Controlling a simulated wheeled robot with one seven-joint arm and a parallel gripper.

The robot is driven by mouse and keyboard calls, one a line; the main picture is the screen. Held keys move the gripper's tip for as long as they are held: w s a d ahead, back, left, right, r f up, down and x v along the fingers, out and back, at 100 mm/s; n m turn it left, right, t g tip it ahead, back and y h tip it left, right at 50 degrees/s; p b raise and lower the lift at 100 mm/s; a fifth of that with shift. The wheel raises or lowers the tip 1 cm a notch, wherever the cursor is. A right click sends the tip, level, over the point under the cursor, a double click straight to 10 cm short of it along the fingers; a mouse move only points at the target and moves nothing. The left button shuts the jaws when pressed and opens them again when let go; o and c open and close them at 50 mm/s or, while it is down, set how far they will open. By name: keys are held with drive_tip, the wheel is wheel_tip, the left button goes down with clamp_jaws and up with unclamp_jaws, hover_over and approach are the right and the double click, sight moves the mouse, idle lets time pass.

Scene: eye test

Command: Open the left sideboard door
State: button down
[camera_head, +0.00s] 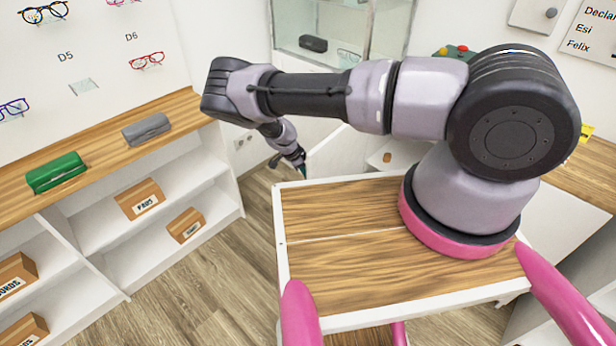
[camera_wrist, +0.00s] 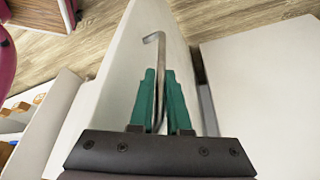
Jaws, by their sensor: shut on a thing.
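In the wrist view a white door panel (camera_wrist: 125,75) fills the middle, with a thin grey metal handle (camera_wrist: 161,50) on it. My gripper (camera_wrist: 161,75) has green fingers on both sides of the handle bar and is shut on it. The lower part of the handle is partly hidden between the fingers. The door looks ajar, set at an angle to the white panel (camera_wrist: 265,85) on the right, with a dark gap between. In the head view my gripper (camera_head: 302,170) is low behind my wooden-topped base, and my arm hides much of the sideboard area.
A white shelf unit (camera_head: 225,180) with a wooden top stands at the left, holding cartons (camera_head: 140,198), a green case (camera_head: 56,172) and a grey case (camera_head: 146,129). A glass cabinet (camera_head: 325,30) stands at the back. Wooden floor (camera_head: 190,285) is free between the shelves and my base.

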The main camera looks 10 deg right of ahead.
drive_tip(key=c, duration=0.9)
unclamp_jaws()
drive_tip(key=shift+v, duration=5.35)
